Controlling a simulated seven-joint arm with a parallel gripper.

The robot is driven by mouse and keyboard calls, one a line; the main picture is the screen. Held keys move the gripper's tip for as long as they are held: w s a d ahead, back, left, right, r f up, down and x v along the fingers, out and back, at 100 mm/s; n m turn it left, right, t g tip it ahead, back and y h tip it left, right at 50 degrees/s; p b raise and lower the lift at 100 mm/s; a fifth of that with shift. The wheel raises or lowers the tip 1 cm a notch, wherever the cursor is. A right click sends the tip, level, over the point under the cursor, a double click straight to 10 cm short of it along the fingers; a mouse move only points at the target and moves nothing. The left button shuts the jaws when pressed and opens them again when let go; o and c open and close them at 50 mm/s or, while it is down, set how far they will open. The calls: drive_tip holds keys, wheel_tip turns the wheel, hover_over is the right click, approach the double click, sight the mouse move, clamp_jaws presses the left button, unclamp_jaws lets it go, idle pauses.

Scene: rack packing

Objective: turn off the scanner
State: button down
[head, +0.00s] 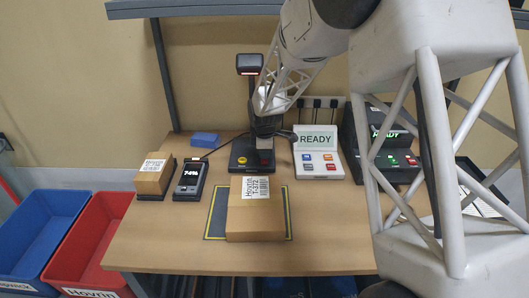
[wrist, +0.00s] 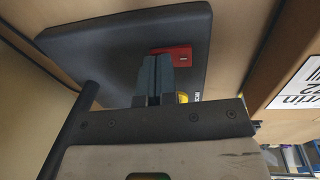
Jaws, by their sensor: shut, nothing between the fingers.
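The scanner stands at the back middle of the table, with its dark base (head: 239,167) behind the mat. Its scan head (head: 249,62) sits on a post and shows a lit red strip. The base carries a yellow button (head: 242,159) and a red switch (wrist: 184,53) in the wrist view. My gripper (head: 265,143) points down over the right part of the base. In the wrist view its closed, empty fingers (wrist: 154,62) are beside the red switch and overlap its edge. I cannot tell whether they touch it. The fingers partly hide the yellow button.
A labelled box (head: 255,219) lies on the mat in front of the scanner. A white console (head: 319,164) with a READY screen stands to the right, a dark printer-like unit (head: 400,160) beyond it. A handheld device (head: 190,178) and small box (head: 153,178) are left.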

drive_tip(key=shift+f, duration=0.25)
drive_tip(key=shift+s, duration=0.15)
drive_tip(key=shift+s+r, duration=0.25)
drive_tip(key=shift+s, duration=0.3)
drive_tip(key=shift+r, duration=0.2)
idle(0.4)
wheel_tip(320, 180, up, 14)
drive_tip(key=s, duration=0.1)
drive_tip(key=shift+s+f, duration=0.2)
drive_tip(key=shift+s, duration=0.15)
drive_tip(key=shift+w, duration=0.1)
idle(0.4)
